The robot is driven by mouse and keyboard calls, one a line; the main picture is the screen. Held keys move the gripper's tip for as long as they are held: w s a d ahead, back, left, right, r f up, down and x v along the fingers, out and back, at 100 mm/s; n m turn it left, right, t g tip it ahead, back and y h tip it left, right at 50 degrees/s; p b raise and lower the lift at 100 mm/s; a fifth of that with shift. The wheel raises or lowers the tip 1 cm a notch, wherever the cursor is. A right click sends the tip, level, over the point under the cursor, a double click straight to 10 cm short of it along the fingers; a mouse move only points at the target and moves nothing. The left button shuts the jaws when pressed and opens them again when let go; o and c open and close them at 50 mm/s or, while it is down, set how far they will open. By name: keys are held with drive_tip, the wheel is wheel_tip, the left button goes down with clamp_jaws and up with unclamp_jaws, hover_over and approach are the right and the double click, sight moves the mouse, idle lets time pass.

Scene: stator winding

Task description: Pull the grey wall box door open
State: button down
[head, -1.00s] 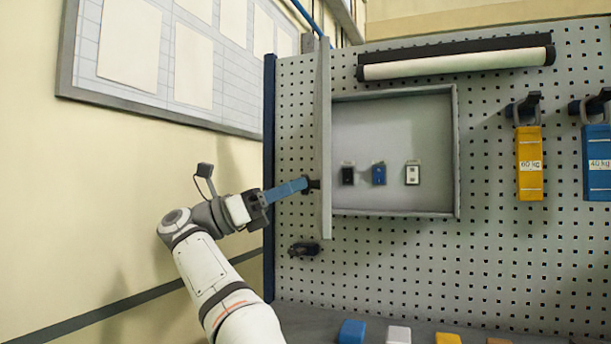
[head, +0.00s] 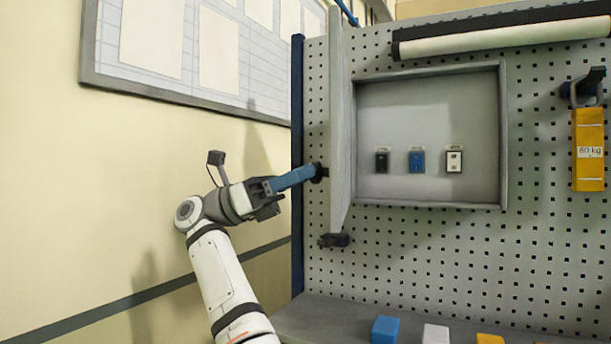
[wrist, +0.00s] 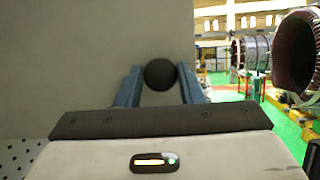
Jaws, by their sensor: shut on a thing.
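The grey wall box door (head: 341,120) stands swung out from the left side of the grey wall box (head: 430,110), roughly square to the panel. It shows almost edge-on in the head view. Its dark knob (head: 321,172) is on the door's outer, left face. My gripper (head: 312,174) is shut on the knob from the left. In the wrist view the round black knob (wrist: 160,74) sits between the two blue fingers, before the pale door face (wrist: 75,60). Exact finger contact is hard to see.
Inside the box are a black switch (head: 382,162), a blue one (head: 416,161) and a white one (head: 454,161). A yellow weight (head: 588,150) hangs at right. A dark fixture (head: 334,240) sits below the door. Blocks, including a blue one (head: 385,329), lie on the bench.

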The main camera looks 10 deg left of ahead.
drive_tip(key=shift+a+f, duration=0.2)
drive_tip(key=shift+f, duration=0.15)
